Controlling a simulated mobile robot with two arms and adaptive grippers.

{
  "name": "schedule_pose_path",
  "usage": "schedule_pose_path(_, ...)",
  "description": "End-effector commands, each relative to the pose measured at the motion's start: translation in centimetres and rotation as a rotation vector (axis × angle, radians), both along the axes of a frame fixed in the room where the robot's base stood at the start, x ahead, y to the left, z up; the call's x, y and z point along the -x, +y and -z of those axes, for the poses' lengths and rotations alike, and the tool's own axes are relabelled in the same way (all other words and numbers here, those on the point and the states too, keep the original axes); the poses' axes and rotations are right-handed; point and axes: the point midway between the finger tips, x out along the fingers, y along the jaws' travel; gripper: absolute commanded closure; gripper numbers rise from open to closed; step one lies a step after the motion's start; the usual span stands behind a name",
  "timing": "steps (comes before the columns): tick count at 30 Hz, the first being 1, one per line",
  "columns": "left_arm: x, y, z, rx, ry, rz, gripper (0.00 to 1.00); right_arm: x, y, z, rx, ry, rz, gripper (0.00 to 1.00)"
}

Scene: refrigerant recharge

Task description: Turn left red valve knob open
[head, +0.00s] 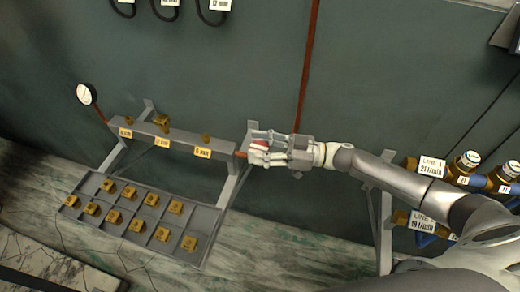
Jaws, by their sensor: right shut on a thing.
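The red valve knob (259,146) shows as a small patch of red between the fingers of my right gripper (262,151). The gripper is shut on it, and the fingers hide most of the knob. The knob sits at the right end of the grey manifold bar (180,140), near a copper-coloured pipe. How far the knob is turned cannot be told. My left gripper is not in the head view.
A grey tray (205,222) with several brass fittings stands below the bar. A round gauge (87,94) is at the left. Dark hoses hang at the top left.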

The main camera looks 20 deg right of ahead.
Motion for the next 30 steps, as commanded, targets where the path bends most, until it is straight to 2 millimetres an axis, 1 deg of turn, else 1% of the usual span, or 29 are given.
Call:
schedule_pose_path(1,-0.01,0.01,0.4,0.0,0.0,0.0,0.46,-0.14,-0.08,0.19,0.003,-0.002,-0.016,0.79)
schedule_pose_path(6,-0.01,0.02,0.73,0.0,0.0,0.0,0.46,-0.09,-0.06,0.12,0.003,-0.001,-0.059,0.79)
schedule_pose_path(21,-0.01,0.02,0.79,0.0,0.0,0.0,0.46,0.0,0.02,0.08,0.002,0.001,-0.077,0.79)
schedule_pose_path(22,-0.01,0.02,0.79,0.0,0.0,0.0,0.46,0.0,0.02,0.09,0.002,0.001,-0.077,0.54)
schedule_pose_path(27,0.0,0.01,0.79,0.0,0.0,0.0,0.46,0.0,0.04,0.08,0.002,0.001,-0.077,0.33)
schedule_pose_path(30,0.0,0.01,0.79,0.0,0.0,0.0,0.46,0.01,0.05,0.07,0.001,0.0,-0.077,0.33)
